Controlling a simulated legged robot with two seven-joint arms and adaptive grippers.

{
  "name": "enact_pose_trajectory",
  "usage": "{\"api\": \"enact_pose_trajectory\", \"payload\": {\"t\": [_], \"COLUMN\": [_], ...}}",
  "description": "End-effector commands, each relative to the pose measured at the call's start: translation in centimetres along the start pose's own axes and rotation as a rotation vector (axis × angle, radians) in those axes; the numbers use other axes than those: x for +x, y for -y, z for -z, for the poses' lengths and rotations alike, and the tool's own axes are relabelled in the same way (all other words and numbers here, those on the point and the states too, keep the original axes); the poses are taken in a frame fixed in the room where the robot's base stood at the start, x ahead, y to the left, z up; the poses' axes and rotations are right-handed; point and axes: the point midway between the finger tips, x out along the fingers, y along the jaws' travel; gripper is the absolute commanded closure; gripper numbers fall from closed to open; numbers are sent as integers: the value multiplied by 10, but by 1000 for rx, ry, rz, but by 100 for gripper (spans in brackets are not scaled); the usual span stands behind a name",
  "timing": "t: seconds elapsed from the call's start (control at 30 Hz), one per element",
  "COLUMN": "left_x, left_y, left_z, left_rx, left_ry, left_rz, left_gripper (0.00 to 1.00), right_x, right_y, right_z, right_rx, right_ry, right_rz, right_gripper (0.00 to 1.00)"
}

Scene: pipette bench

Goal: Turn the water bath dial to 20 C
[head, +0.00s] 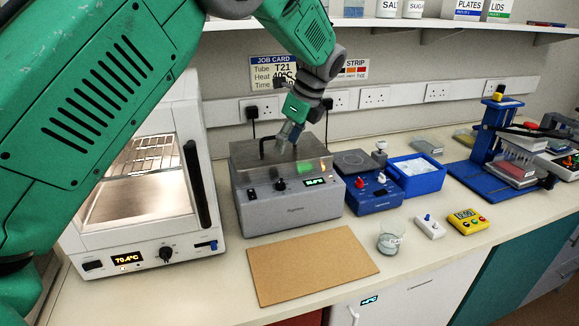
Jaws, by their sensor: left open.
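The water bath (290,208) is a grey box with a metal lid on the bench at mid-picture. Its black dial (280,185) is on the front panel, left of a small green-lit display (315,182) whose digits are too small to read surely. My left gripper (287,142) points down over the bath's lid, behind and above the dial and apart from it. It is open, with nothing seen between its fingers. A black lid handle (263,147) shows just left of the fingers. My right gripper is out of view.
An oven (205,240) with a display near 70.4 stands left of the bath. A brown board (310,264) lies in front. A blue device (372,193), blue ice tray (417,180) and glass beaker (390,242) are to the right. A shelf (400,24) runs above.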

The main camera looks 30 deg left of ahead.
Motion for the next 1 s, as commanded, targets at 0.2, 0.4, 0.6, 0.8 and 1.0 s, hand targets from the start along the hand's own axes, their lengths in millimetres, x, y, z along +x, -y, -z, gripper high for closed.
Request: {"api": "enact_pose_trajectory", "payload": {"t": [0.2, 0.4, 0.6, 0.8, 1.0], "left_x": [6, -4, -7, 18, 59], "left_y": [-30, -48, -52, -41, -25], "left_z": [-25, -10, 1, 8, 16], "left_rx": [588, 1044, 1195, 1198, 1194], "left_ry": [-42, 2, 37, 38, 35], "left_rz": [215, 423, 496, 491, 492], "left_gripper": [57, 57, 57, 57, 57], "right_x": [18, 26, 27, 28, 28], "right_y": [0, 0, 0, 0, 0], "right_z": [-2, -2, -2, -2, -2], "right_rx": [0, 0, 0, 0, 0], "right_ry": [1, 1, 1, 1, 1], "right_rz": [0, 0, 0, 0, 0], "right_gripper": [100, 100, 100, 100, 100]}}
